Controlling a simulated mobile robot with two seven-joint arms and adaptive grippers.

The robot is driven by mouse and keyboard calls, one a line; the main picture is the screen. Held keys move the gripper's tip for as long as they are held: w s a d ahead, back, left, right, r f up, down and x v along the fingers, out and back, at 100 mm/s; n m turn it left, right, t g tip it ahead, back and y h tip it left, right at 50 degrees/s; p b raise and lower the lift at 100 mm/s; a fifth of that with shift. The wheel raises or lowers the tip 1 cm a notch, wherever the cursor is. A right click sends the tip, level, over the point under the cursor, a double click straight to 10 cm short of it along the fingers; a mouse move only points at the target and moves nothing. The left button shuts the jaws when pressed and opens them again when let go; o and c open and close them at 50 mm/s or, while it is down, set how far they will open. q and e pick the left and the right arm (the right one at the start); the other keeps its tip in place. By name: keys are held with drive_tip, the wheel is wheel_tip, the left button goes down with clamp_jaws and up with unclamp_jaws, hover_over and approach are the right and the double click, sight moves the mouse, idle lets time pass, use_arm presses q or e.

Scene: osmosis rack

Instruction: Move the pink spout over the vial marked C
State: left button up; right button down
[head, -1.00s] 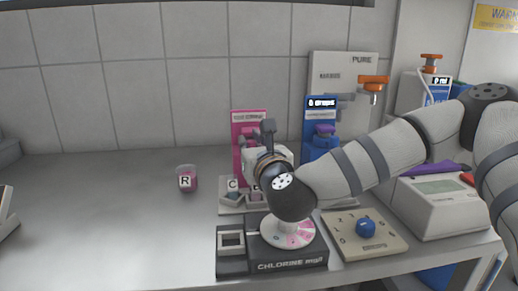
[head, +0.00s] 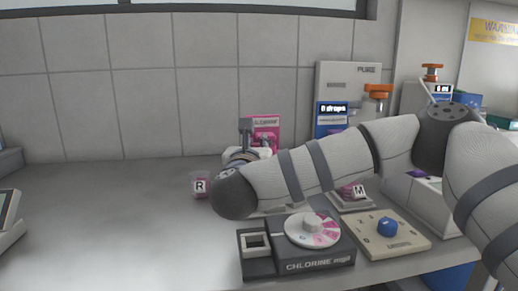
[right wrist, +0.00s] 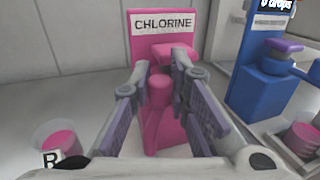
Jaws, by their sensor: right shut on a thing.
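The pink dispenser marked CHLORINE (right wrist: 165,28) stands against the back of the bench; it also shows in the head view (head: 266,122). Its pink spout (right wrist: 160,92) lies between the two fingers of my right gripper (right wrist: 158,66), which is shut on it. In the head view my right gripper (head: 256,142) reaches to the dispenser, and my arm covers the area below it. The vial marked C is hidden in both views now. The vial marked R (head: 199,187), with pink liquid, stands left of the gripper and in the right wrist view (right wrist: 60,142). My left gripper is not in view.
A blue dispenser (right wrist: 268,78) stands to the right. A vial marked M (head: 358,190) stands in front of it. The dark chlorine comparator (head: 258,266) with its disc and a beige dial box (head: 405,240) lie near the front edge.

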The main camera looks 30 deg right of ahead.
drive_tip(key=shift+w+a+f, duration=0.1)
idle(0.3)
drive_tip(key=c, duration=1.5)
unclamp_jaws()
drive_tip(key=shift+w, duration=0.1)
drive_tip(key=shift+v, duration=6)
drive_tip(key=shift+a, duration=0.1)
